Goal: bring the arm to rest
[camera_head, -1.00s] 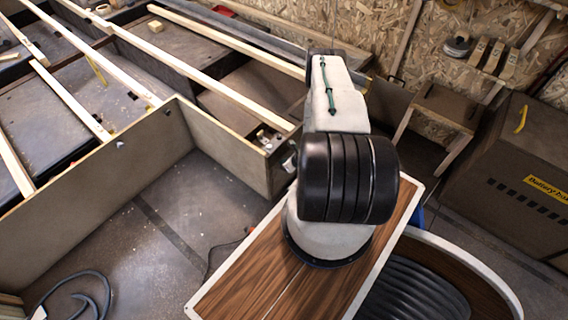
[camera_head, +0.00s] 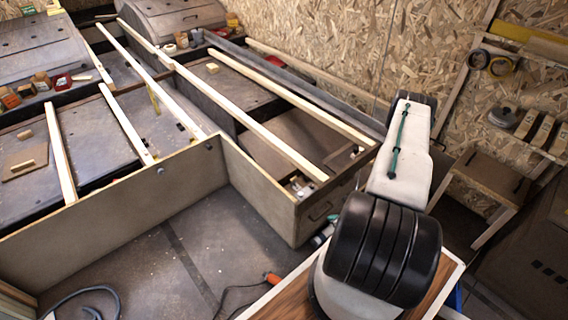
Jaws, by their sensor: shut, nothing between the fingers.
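My arm (camera_head: 403,150), white with black joint covers, stands at the right of the head view. Its upper link reaches up and away from a large black ribbed joint (camera_head: 383,248), with a green cable along the link. The link ends in a dark joint near the wooden wall. A small grey piece shows at the left of the ribbed joint, and I cannot tell what it is. My gripper cannot be made out; the arm hides that region. I see nothing carried by the arm.
A low wooden frame (camera_head: 110,208) with pale slats (camera_head: 280,97) fills the left and middle. A step stool (camera_head: 490,178) stands right of the arm, a dark box (camera_head: 535,245) at the right edge. An orange-ended cable (camera_head: 272,278) lies on the floor (camera_head: 185,262), otherwise largely open inside the frame's corner.

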